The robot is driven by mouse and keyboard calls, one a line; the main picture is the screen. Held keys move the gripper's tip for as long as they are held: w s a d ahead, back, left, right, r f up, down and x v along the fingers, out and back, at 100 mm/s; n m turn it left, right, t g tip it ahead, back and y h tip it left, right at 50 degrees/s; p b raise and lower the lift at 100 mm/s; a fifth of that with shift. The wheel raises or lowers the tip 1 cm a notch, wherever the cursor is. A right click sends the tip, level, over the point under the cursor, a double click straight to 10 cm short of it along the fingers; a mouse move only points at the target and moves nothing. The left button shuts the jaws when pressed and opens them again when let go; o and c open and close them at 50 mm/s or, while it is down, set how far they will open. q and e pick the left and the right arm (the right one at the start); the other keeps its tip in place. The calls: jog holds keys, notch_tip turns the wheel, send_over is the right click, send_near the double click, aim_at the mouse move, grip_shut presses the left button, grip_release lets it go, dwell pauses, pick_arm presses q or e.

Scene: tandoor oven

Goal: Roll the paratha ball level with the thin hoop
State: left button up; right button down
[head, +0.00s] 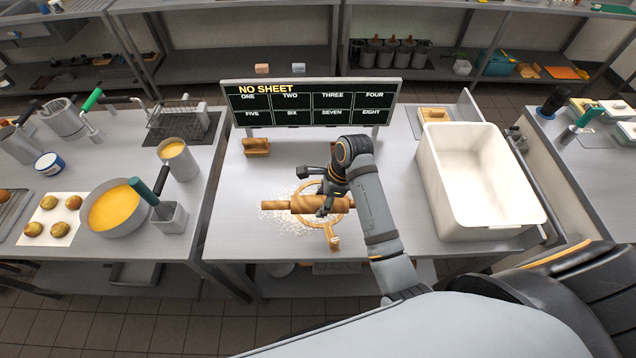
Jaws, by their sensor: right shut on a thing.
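A wooden rolling pin (302,204) lies crosswise over a light wooden hoop (334,232) on the middle metal table. The hoop has a short handle toward the front edge. My right gripper (325,203) is above the hoop and is shut on the rolling pin. Dough inside the hoop is hard to make out, as the pin and gripper cover most of it. I cannot tell whether the pin touches the rim. White flour (277,217) is spread around the hoop. My left gripper is not in view.
A board (310,103) reading "NO SHEET" stands at the back. A wooden block (257,147) is at back left, a white tub (482,232) at right. A pan of yellow liquid (113,208) and a tray of balls (36,215) are on the left table.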

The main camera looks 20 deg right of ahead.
jog(key=shift+w, duration=0.15)
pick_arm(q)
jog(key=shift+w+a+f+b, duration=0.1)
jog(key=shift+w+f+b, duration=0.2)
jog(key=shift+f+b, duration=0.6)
pick_arm(e)
jog(key=shift+f, duration=4.65)
jog(key=shift+f, duration=0.1)
jog(key=shift+f, duration=0.15)
jog(key=c, duration=0.5)
grip_release()
jog(key=shift+d, duration=0.1)
